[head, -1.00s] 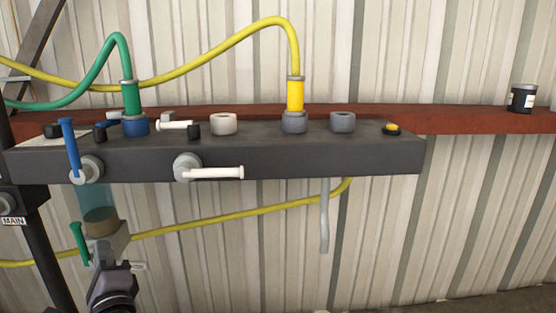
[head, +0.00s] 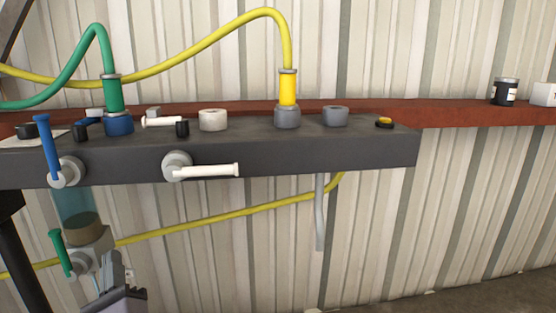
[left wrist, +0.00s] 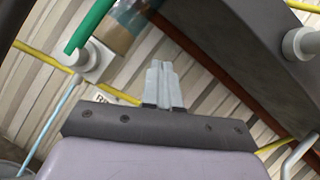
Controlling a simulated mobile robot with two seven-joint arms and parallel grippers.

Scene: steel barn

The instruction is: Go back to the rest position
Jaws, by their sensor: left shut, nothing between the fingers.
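My left gripper (head: 112,270) is at the lower left of the head view, below the dark manifold bar (head: 290,156). Its two fingers (left wrist: 162,85) are together and empty in the left wrist view. It appears just beside the clear bowl (head: 75,208) with brown liquid and the green lever (head: 60,253) under it. I cannot tell whether it touches them. The green lever also shows in the left wrist view (left wrist: 90,25). My right gripper is in neither view.
A blue lever (head: 47,148) and a white lever (head: 207,170) stick out from the bar's front. Green (head: 70,85) and yellow (head: 215,40) hoses rise from its top. A grey pipe (head: 320,215) hangs below. A black jar (head: 505,92) stands on the red beam (head: 455,113). The lower right is clear.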

